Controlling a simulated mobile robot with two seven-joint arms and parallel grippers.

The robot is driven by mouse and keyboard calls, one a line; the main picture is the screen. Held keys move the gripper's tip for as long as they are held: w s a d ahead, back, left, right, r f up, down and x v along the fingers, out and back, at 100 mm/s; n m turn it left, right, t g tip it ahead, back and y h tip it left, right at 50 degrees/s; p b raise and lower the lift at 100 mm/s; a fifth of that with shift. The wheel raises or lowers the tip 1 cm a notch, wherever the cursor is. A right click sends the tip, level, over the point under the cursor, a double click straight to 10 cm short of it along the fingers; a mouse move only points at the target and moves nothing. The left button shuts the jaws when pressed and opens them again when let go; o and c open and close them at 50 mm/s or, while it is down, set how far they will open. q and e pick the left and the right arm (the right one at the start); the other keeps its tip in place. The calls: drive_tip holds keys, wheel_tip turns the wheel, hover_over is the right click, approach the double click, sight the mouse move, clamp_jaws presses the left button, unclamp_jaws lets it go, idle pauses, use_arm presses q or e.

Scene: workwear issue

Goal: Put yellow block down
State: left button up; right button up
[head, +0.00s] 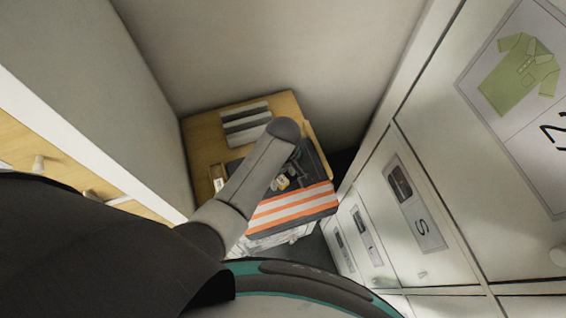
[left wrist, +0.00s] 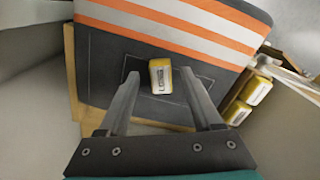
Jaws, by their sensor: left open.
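A yellow block (left wrist: 160,76) with a pale label lies within an outlined square on a dark folded garment (left wrist: 105,65) with orange and white stripes. My left gripper (left wrist: 160,84) is open, with one finger to each side of the block and a gap on both sides. In the head view the left gripper (head: 294,168) is over the dark garment (head: 322,170), with the yellow block (head: 282,183) small beside it and partly hidden. My right gripper is not in view.
Two more yellow blocks (left wrist: 256,90) sit at the right in the left wrist view. The garment is on a wooden table (head: 203,135) with a grey striped item (head: 246,122) at the back. Walls stand close around it, and white labelled cabinets (head: 400,200) are at right.

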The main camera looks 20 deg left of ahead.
sight(283, 182)
use_arm(q)
wheel_tip(283, 182, up, 11)
drive_tip(key=p, duration=0.2)
drive_tip(key=shift+s+f, duration=0.1)
drive_tip(key=shift+f, duration=0.1)
idle(0.4)
